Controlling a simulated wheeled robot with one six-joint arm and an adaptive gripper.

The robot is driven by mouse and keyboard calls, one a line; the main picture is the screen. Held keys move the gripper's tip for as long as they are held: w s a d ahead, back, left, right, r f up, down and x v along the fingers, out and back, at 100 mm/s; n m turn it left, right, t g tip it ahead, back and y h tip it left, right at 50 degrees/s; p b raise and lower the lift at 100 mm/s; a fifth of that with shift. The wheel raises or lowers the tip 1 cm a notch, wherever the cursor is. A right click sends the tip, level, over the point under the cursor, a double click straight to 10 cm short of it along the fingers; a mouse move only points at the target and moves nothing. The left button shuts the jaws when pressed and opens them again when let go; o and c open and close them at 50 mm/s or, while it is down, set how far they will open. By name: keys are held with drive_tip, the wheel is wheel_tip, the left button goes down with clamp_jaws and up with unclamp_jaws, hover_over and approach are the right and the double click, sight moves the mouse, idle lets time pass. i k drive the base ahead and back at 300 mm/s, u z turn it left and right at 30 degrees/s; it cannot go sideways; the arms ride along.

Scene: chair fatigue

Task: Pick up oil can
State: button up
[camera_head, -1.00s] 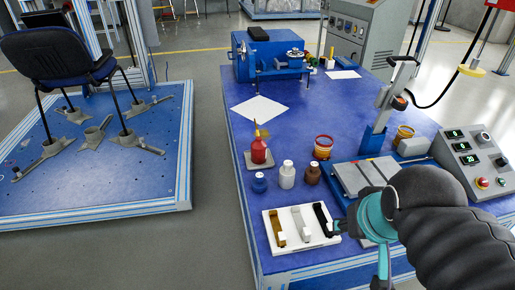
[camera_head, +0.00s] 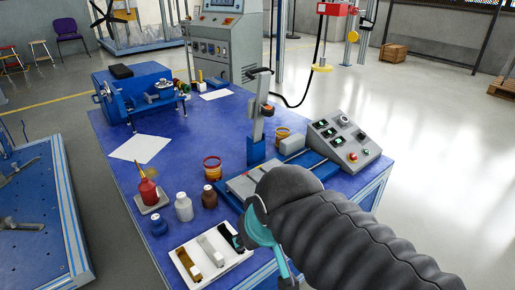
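The oil can (camera_head: 148,189) is a small red can with a thin spout. It stands upright on a grey square pad (camera_head: 151,203) near the left edge of the blue table (camera_head: 205,141). My arm comes in from the lower right of the head view, with a dark ribbed sleeve and a teal part near the table's front edge. My arm's end is to the right of the oil can and well apart from it. The fingers of my gripper cannot be made out, so its opening is not shown.
A white bottle (camera_head: 184,208), brown bottle (camera_head: 209,197) and blue bottle (camera_head: 158,225) stand beside the can. A white tray (camera_head: 190,282) is in front. A blue machine (camera_head: 135,90), paper sheet (camera_head: 140,147) and control box (camera_head: 345,140) are also on the table.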

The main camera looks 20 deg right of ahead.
sight(147, 189)
drive_tip(key=u, duration=0.45)
drive_tip(key=k, duration=0.6)
drive_tip(key=u, duration=1.4)
drive_tip(key=i, duration=1.4)
drive_tip(key=z, duration=0.8)
